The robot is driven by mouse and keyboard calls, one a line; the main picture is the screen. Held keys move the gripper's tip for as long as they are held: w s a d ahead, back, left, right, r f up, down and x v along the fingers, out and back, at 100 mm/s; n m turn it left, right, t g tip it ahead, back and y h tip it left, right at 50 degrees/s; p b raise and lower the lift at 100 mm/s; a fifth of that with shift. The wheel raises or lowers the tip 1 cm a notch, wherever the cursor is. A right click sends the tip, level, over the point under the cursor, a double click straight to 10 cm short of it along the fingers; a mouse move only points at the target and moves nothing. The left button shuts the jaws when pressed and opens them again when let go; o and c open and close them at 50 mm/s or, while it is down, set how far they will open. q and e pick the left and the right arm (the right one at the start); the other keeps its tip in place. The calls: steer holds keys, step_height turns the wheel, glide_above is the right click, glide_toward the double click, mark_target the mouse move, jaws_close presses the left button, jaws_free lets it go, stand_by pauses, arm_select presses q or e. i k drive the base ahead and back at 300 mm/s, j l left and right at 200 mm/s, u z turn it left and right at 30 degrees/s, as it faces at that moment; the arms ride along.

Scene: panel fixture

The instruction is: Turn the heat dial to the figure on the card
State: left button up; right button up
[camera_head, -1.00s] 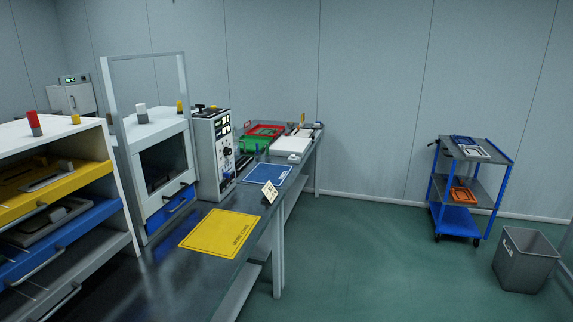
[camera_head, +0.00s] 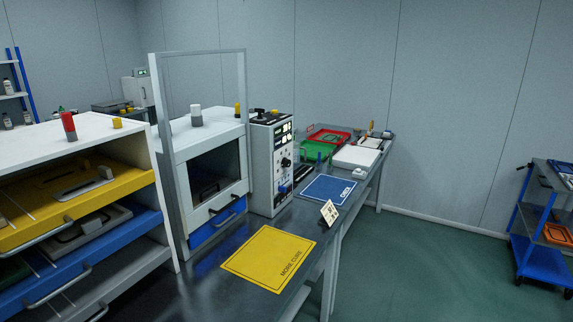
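The control panel box (camera_head: 271,165) stands on the dark bench, right of the oven-like cabinet. It has lit displays at the top and black knobs on its front. One dark knob (camera_head: 286,162) sits at mid-height; I cannot tell from here which knob is the heat dial or where it points. A small white card (camera_head: 329,213) stands tilted on the bench between the yellow and blue mats; its figure is too small to read. Neither of my grippers is in view.
A yellow mat (camera_head: 268,258) and a blue mat (camera_head: 329,189) lie on the bench. Green (camera_head: 316,152) and red (camera_head: 329,135) trays are at the far end. A drawer rack (camera_head: 75,200) stands left. Open floor (camera_head: 430,270) lies right, with a blue cart (camera_head: 540,262) at the edge.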

mark_target(285, 163)
steer(key=k+l, duration=0.1)
steer(key=l, duration=0.25)
steer(key=k+l, duration=0.1)
steer(key=l, duration=0.6)
steer(key=u, duration=0.55)
steer(key=i+l+u, duration=0.35)
steer(key=i+l, duration=0.15)
steer(key=i+l+u, duration=0.4)
steer(key=i+l, duration=0.2)
steer(key=l, duration=0.1)
